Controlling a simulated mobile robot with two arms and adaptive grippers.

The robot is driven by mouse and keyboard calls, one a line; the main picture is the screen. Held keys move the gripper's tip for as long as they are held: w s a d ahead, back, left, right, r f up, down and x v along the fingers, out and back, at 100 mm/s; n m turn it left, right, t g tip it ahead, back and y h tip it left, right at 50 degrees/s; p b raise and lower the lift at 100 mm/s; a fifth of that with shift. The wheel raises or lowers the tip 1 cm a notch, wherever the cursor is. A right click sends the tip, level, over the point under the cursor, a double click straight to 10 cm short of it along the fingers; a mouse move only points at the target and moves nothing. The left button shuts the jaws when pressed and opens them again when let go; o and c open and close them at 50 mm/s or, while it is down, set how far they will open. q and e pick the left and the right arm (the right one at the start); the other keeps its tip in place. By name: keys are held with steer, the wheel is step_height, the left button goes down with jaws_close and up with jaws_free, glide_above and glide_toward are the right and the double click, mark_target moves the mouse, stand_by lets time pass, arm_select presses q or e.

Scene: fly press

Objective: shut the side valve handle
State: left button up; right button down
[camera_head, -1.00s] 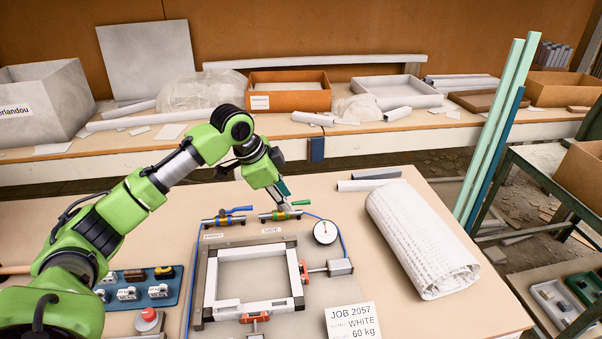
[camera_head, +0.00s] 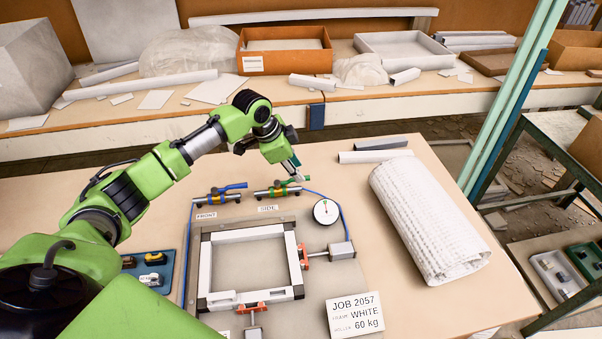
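The side valve (camera_head: 272,192) is a small brass and green fitting behind the SIDE label (camera_head: 268,208). Its green handle (camera_head: 291,181) shows just above the valve body, its right end partly covered by my fingers. My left gripper (camera_head: 301,177) points down at the right end of this handle, touching or very close to it. Its fingers are too small to tell whether they are open or shut. The front valve (camera_head: 215,198), with a blue handle (camera_head: 234,186), stands to the left. My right gripper is not in view.
A round gauge (camera_head: 326,211) stands close to the right of the side valve. A white frame (camera_head: 205,270) sits in the press in front. A rolled white mesh (camera_head: 430,220) lies to the right. Blue hoses run beside the valves.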

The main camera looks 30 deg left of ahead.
mark_target(292, 180)
arm_select(q)
steer(key=shift+x, duration=2.05)
jaws_close()
